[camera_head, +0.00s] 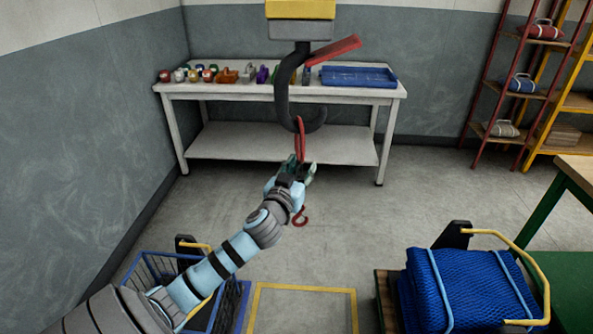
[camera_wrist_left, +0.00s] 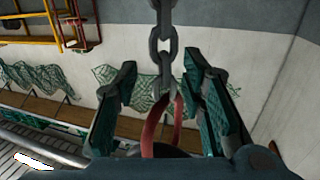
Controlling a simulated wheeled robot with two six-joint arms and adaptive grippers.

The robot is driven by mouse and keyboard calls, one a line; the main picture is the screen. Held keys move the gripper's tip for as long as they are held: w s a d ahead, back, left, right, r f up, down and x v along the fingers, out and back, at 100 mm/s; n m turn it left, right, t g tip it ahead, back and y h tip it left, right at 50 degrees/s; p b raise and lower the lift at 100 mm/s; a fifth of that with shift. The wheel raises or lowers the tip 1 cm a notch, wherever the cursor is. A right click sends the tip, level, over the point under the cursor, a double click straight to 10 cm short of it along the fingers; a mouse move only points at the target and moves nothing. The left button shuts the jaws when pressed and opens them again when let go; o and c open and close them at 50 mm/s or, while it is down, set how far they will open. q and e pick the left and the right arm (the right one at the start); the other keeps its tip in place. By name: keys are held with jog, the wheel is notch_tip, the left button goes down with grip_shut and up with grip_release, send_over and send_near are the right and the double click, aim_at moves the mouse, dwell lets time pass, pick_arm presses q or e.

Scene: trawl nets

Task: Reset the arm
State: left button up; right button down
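My left gripper (camera_head: 301,164) is raised in the middle of the head view, just below a large dark hook (camera_head: 282,95) that hangs from a yellow and grey block. A red link (camera_head: 301,135) hangs from the dark hook down to the gripper. A small red hook (camera_head: 300,217) shows below the gripper. In the left wrist view, the two green-padded fingers of the left gripper (camera_wrist_left: 165,100) stand wide apart. A red loop (camera_wrist_left: 152,130) and a grey chain (camera_wrist_left: 165,45) lie between them, with gaps on both sides. My right gripper is not in view.
A white table (camera_head: 240,88) with small coloured items and a blue tray (camera_head: 358,77) stands at the back. A blue net bundle (camera_head: 470,285) sits front right, a blue wire basket (camera_head: 150,272) front left. Shelves (camera_head: 500,85) stand at right.

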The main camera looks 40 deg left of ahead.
pick_arm(q)
jog(key=v, duration=1.1)
jog(key=shift+s, duration=0.2)
